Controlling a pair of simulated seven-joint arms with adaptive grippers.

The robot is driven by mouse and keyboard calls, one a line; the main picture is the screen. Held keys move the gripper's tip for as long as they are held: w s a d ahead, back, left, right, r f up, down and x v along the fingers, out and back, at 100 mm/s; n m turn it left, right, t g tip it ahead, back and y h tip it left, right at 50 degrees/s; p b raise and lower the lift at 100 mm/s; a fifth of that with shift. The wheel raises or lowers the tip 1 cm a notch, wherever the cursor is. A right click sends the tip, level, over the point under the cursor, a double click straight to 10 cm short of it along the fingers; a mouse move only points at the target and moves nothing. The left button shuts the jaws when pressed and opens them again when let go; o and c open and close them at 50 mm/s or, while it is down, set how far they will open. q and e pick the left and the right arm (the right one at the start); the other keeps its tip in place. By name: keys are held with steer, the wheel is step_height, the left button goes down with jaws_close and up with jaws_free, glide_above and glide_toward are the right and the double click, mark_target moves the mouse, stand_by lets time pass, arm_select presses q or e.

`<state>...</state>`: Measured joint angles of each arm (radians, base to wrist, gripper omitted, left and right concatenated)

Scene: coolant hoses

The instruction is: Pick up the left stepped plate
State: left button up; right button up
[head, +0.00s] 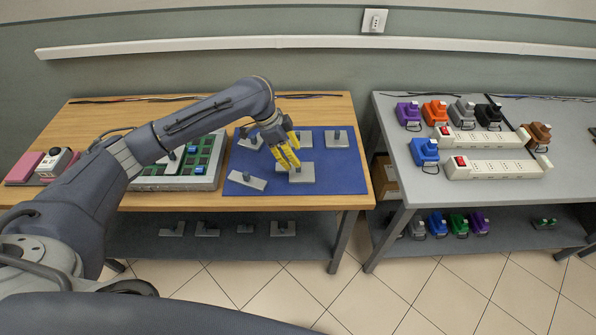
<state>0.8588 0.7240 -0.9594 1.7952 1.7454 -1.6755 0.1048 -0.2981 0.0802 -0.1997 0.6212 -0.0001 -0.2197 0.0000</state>
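Several grey stepped plates with dark upright knobs lie on a blue mat (350,180) on the wooden table. One plate (246,181) lies askew at the mat's front left, another (250,140) at the back left. A third plate (303,176) lies at the front middle, partly behind my fingers, and one (337,140) at the back right. My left gripper (288,161), with yellow fingers, points down over the middle of the mat, close to the front middle plate. Whether it touches that plate, or how far its fingers are apart, is unclear. My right gripper is out of view.
A green board in a grey tray (178,184) stands left of the mat, partly under my arm. Pink blocks (24,167) lie at the table's far left. A gap separates the grey table (480,195), which holds power strips (493,169) and coloured plugs. More parts lie on the lower shelves.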

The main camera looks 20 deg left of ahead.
mark_target(295, 170)
arm_select(q)
steer(key=shift+x, duration=3.05)
steer(key=shift+w, duration=0.15)
steer(key=shift+c, duration=0.2)
steer(key=shift+a, duration=0.1)
jaws_close()
